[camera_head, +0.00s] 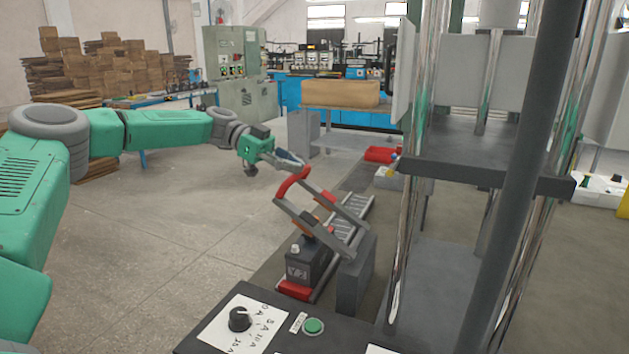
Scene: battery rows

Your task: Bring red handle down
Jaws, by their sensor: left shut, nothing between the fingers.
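The red handle (290,182) is a curved red bar at the top of a grey lever frame, and it stands raised. The lever frame slopes above a dark battery (306,262) with a red base, beside a grey block. My left gripper (296,162) is just above the red handle, with its fingers shut and empty. From this view I cannot tell whether the fingertips touch the handle. My right gripper is not in the picture.
A control panel (268,338) with a black knob and a green button (313,326) is at the front. A press with metal columns (412,200) and a dark post (525,170) fills the right. A roller track (350,218) runs behind the lever. Floor at left is clear.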

